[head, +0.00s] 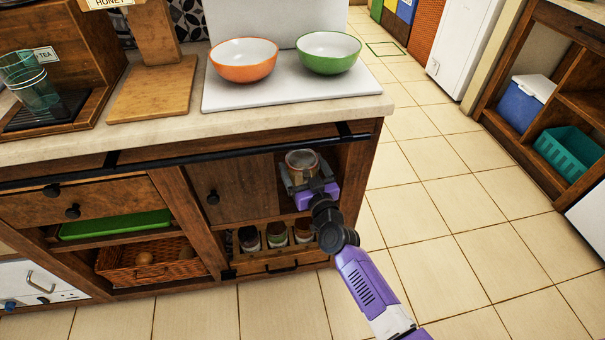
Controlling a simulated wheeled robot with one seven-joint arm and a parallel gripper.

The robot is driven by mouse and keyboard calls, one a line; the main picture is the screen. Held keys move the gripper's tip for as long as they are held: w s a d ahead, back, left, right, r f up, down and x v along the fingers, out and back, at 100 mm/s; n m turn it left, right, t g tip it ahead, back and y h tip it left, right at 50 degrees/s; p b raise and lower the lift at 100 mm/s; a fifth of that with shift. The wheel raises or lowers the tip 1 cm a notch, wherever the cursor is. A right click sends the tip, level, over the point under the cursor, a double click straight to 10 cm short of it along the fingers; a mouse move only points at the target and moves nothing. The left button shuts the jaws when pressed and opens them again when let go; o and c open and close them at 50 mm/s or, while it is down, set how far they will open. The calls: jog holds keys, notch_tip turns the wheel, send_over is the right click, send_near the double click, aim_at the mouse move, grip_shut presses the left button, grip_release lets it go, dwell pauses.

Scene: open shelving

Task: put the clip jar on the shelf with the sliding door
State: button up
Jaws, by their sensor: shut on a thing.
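The clip jar (302,160), a clear jar with a reddish-brown rim, is in my gripper (305,184). My gripper is shut on it and holds it upright at the shelf opening to the right of the sliding door. The sliding door (233,189) is a brown wooden panel with a dark round knob, hanging from a black rail. It covers the left part of that shelf (353,160), and the right part is open. My gripper and arm hide much of the opening. Whether the jar touches the shelf board cannot be told.
Below, several spice jars (277,234) stand in a row on a lower shelf. An orange bowl (243,60) and a green bowl (328,52) sit on a white board on the worktop above. The tiled floor (455,200) to the right is clear.

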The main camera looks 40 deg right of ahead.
jog(key=shift+f, duration=0.3)
jog(key=shift+f+b, duration=0.2)
jog(key=shift+b, duration=0.1)
jog(key=o, duration=1.8)
jog(key=shift+f, duration=0.1)
